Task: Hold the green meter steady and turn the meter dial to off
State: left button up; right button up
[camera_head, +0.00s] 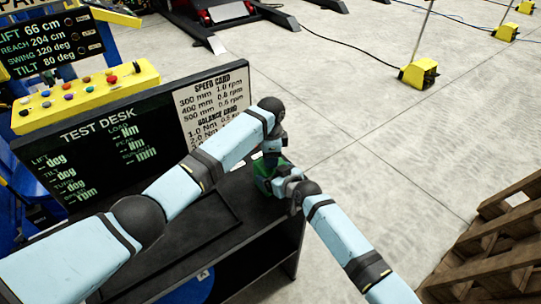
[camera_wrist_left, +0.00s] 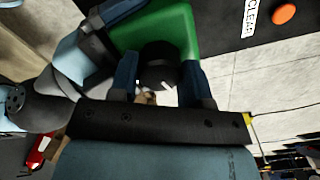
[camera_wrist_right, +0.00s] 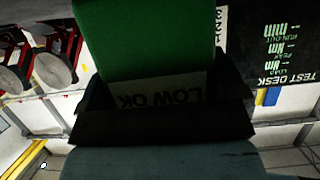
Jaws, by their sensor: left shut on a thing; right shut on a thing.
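The green meter (camera_head: 262,168) stands at the right end of the black desk in the head view, partly hidden by my grippers. In the left wrist view the green meter (camera_wrist_left: 180,30) shows its face with a round black dial (camera_wrist_left: 158,62). My left gripper (camera_wrist_left: 160,80) has a finger on each side of the dial and is shut on it. In the right wrist view my right gripper (camera_wrist_right: 162,95) is shut on the green body (camera_wrist_right: 145,40), near a pale label reading "LOW OK" (camera_wrist_right: 170,92). The dial's pointer setting cannot be read.
A test desk board (camera_head: 110,140) stands behind the desk top (camera_head: 190,245), with a white card (camera_head: 212,100) at its right. An orange button (camera_wrist_left: 284,14) beside a "CLEAR" label is near the meter. Wooden pallets (camera_head: 490,250) stand at right. The floor between is open.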

pick_arm(q)
jog(key=n, duration=1.1)
jog(key=shift+n, duration=2)
jog(key=o, duration=0.9)
jog(key=shift+o, duration=0.2)
notch_tip(320, 180, up, 12)
